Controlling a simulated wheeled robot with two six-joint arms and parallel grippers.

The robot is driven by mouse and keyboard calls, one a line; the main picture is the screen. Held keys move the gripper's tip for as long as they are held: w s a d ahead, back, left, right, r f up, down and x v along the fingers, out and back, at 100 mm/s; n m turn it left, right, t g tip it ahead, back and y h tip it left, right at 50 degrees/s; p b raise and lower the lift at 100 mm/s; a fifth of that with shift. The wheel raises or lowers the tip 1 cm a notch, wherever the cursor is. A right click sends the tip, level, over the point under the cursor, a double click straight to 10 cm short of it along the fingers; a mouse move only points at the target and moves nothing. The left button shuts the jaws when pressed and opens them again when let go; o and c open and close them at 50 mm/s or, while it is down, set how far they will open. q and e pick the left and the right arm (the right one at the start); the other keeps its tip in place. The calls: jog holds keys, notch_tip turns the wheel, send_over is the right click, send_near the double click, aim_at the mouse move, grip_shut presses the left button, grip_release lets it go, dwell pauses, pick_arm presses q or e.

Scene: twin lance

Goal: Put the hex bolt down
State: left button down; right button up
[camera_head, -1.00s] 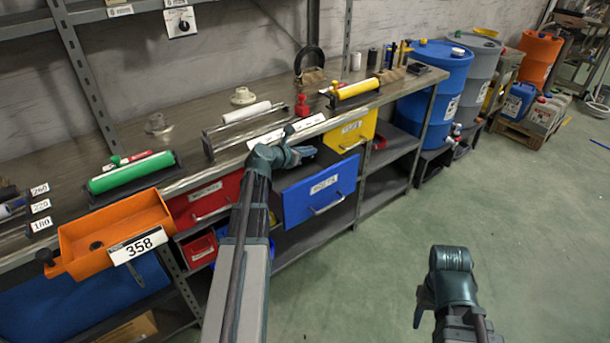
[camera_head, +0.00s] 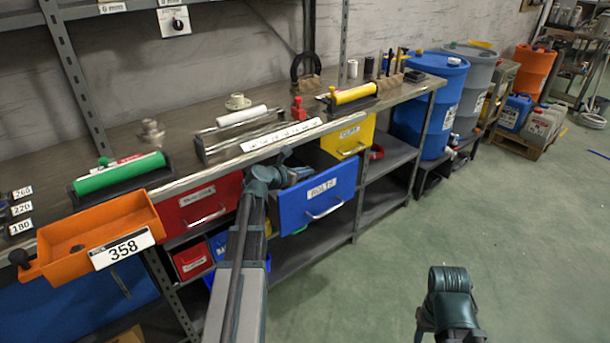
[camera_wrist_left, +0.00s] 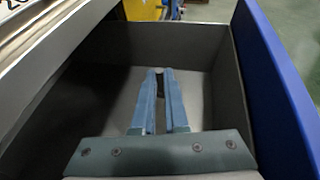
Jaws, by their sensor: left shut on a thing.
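The blue drawer labelled BOLTS (camera_head: 318,196) stands pulled open from the bench. My left gripper (camera_head: 300,174) is over its open top in the head view. In the left wrist view, my left gripper (camera_wrist_left: 160,74) points into the grey drawer interior (camera_wrist_left: 205,50), between the bench side and the blue front (camera_wrist_left: 275,75). Its two fingers are close together, with a small dark thing barely visible between them. I take this as the hex bolt, mostly hidden by the fingers. My right arm is at the lower right of the head view; its fingers cannot be made out.
The bench top (camera_head: 180,135) holds a green roller (camera_head: 120,178), a white roller (camera_head: 242,115) and a yellow roller (camera_head: 354,94). An orange tray marked 358 (camera_head: 75,258) is at the left. Red (camera_head: 200,202) and yellow (camera_head: 357,136) drawers flank the blue one. Open floor lies right.

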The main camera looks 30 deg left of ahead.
pick_arm(q)
jog(key=shift+f+b, duration=0.55)
jog(key=shift+f, duration=0.1)
jog(key=c, duration=0.9)
grip_release()
jog(key=shift+c, duration=0.2)
jog(key=shift+r, duration=0.2)
